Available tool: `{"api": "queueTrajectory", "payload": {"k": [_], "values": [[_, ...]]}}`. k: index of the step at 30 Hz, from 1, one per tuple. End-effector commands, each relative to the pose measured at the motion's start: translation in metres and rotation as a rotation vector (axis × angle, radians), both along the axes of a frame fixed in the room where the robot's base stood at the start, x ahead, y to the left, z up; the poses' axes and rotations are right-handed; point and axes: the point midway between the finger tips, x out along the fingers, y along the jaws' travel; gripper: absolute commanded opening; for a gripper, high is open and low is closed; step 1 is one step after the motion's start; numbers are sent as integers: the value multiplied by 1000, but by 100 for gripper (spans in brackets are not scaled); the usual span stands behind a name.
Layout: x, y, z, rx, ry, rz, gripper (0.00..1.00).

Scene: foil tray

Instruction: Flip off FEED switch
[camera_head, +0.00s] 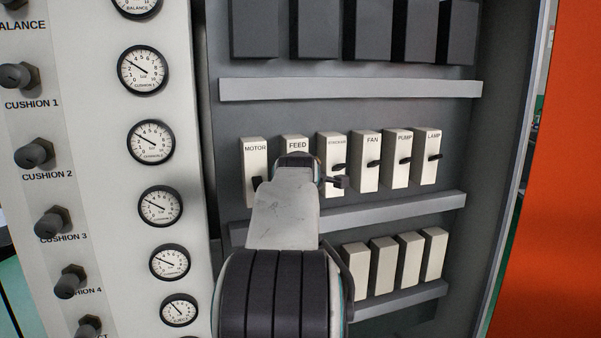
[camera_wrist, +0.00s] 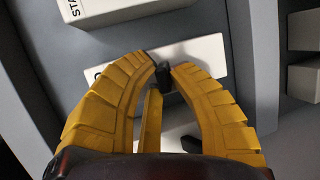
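The FEED switch (camera_head: 297,145) is a pale upright box in the row on the panel; only its labelled top shows in the head view, and my arm hides its lever. In the wrist view, my gripper (camera_wrist: 165,68) has its yellow fingertips on either side of a small black lever (camera_wrist: 164,78). The lever juts from a pale switch box (camera_wrist: 205,50) whose label is mostly covered. The tips lie very close to the lever; I cannot tell whether they press on it.
The MOTOR switch (camera_head: 255,150) is to the left. The STACKER switch (camera_head: 331,145) is close on the right, then FAN (camera_head: 372,142), PUMP (camera_head: 404,140) and LAMP (camera_head: 433,138). Grey rails (camera_head: 350,89) run above and below the row. Gauges and knobs line the left panel.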

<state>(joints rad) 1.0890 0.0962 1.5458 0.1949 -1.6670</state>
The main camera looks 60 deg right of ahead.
Motion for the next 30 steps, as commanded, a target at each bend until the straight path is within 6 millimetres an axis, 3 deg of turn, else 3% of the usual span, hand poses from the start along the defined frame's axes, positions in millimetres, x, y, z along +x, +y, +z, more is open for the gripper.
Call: {"api": "queueTrajectory", "payload": {"k": [4,17,30], "values": [[0,0,0,1,0,1,0],[0,1,-4,-10,-12,0,0],[0,3,-17,-125,-134,-8,0]]}}
